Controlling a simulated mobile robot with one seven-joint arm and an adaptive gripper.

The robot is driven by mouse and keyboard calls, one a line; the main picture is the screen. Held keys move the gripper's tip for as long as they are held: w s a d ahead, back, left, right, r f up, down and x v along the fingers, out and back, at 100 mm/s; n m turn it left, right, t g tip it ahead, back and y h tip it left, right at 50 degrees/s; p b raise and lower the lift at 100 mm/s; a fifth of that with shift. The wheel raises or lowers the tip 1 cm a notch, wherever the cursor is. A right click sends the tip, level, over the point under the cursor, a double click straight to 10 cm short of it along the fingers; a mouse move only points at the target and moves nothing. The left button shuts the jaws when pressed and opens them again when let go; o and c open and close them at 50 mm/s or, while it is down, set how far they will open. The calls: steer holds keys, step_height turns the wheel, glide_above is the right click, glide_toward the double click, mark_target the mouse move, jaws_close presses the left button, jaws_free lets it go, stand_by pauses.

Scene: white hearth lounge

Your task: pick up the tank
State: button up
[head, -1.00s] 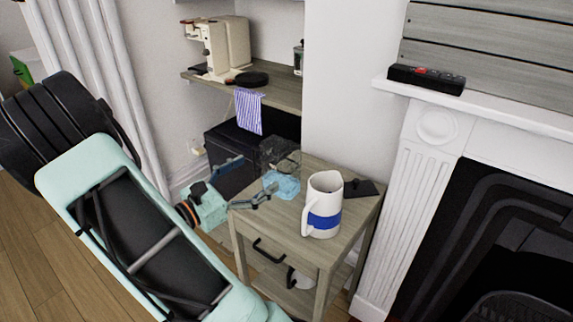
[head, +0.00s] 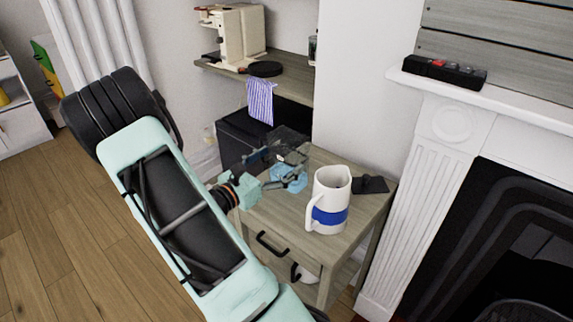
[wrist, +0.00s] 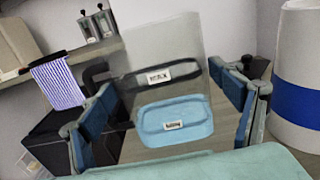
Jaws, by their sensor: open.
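The tank (head: 289,148) is a see-through container with a light blue lower part. It stands on the wooden side table (head: 335,256), behind and left of the white pitcher. In the wrist view the tank (wrist: 172,92) shows a clear grey upper part, a blue base and small labels. My gripper (head: 277,170) is open at the tank. In the wrist view its blue-padded fingers (wrist: 168,112) are spread, one to each side of the tank. I cannot tell whether either finger touches it. A finger partly hides the tank in the head view.
The white pitcher with a blue band (head: 329,203) stands close to the right of my gripper; it also shows in the wrist view (wrist: 297,90). A dark flat object (head: 370,184) lies behind it. A shelf (head: 290,82) with a striped cloth (head: 260,102) is behind.

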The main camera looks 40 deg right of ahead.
steer(key=d, duration=0.3)
steer(key=shift+w+d+f, duration=0.1)
steer(key=shift+d+f, duration=0.1)
steer(key=shift+d, duration=0.1)
steer(key=c, duration=1.3)
